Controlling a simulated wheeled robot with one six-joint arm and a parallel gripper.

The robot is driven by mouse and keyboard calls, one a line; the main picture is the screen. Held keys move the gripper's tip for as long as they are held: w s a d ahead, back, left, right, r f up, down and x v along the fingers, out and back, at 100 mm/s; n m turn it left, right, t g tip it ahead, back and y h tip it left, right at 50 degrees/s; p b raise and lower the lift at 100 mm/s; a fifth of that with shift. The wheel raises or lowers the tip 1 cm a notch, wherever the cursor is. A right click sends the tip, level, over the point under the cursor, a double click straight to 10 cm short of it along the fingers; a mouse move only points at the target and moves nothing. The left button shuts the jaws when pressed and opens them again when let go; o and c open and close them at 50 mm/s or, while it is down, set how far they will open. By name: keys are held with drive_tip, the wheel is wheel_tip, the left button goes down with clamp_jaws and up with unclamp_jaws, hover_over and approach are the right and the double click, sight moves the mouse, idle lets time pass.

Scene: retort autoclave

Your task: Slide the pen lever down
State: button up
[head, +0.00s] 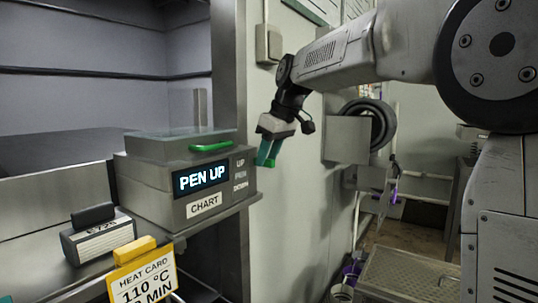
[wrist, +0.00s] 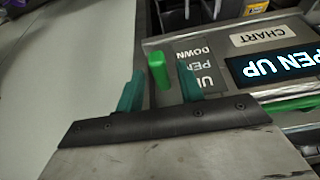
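The chart recorder (head: 150,190) is a grey box on a ledge in the head view; its display (head: 202,177) reads PEN UP. Beside the display is an UP / PEN / DOWN legend (head: 240,175). In the wrist view the legend (wrist: 200,65) appears upside down. A green upright knob, which looks like the pen lever (wrist: 158,70), stands beside it. My gripper (head: 267,162) points down at the recorder's right side. Its teal fingers are apart, one on each side of the knob in the wrist view, with no clear contact. In the head view I cannot make out the knob.
A green bar (head: 210,146) lies on the recorder's top front edge. A CHART label (head: 204,205) is below the display. A yellow-topped heat card (head: 143,275) and a small grey block (head: 98,238) stand at front left. A pale wall (head: 285,220) is right of the gripper.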

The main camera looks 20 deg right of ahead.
sight(274, 162)
clamp_jaws()
wheel_tip(274, 162, down, 6)
drive_tip(key=shift+o, duration=0.6)
unclamp_jaws()
drive_tip(key=v, duration=0.8)
drive_tip(key=shift+w, duration=0.1)
